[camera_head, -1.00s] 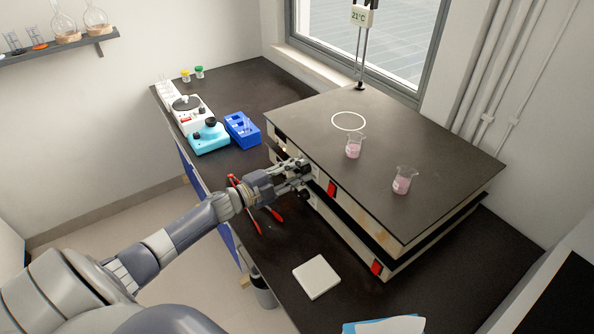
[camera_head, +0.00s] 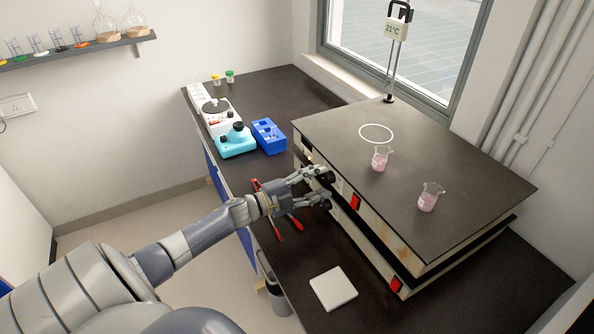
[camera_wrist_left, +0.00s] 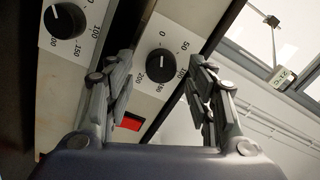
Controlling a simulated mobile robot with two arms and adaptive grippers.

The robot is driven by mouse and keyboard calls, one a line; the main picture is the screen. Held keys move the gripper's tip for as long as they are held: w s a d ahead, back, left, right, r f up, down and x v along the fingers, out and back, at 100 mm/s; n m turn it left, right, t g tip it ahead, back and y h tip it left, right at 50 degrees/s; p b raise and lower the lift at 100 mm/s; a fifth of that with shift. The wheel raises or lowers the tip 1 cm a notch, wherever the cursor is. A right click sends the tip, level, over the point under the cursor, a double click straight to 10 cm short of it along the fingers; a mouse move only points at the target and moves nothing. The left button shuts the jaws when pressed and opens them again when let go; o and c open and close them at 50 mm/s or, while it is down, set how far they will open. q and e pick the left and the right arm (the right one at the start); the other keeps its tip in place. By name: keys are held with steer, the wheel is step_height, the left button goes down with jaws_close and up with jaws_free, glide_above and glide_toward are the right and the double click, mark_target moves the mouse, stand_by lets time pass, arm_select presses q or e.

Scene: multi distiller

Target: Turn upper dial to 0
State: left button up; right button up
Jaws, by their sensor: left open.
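The upper dial (camera_wrist_left: 160,65) is a black round knob on a light panel with numbers from 0 to 200. In the left wrist view it shows between my left gripper's two fingers. I cannot read its pointer surely. My left gripper (camera_head: 324,190) is open in front of the upper unit's front panel (camera_head: 375,228); its fingers (camera_wrist_left: 158,85) lie to either side of the dial in the wrist picture. Whether they touch it I cannot tell. In the head view the gripper hides the dial. The lower dial (camera_wrist_left: 65,20) is at the wrist view's upper left. My right gripper is not in view.
Upper red switch (camera_head: 355,202) and lower red switch (camera_head: 396,285) sit on the stacked units. Two beakers with pink liquid (camera_head: 381,158) (camera_head: 429,198) stand on top. Red-handled tongs (camera_head: 277,222) lie under the gripper. A white tile (camera_head: 333,289) lies in front. Blue rack (camera_head: 268,134) stands behind.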

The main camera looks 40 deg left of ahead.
arm_select(q)
steer(key=v, duration=1)
steer(key=shift+s+a, duration=0.15)
steer(key=shift+s, duration=0.15)
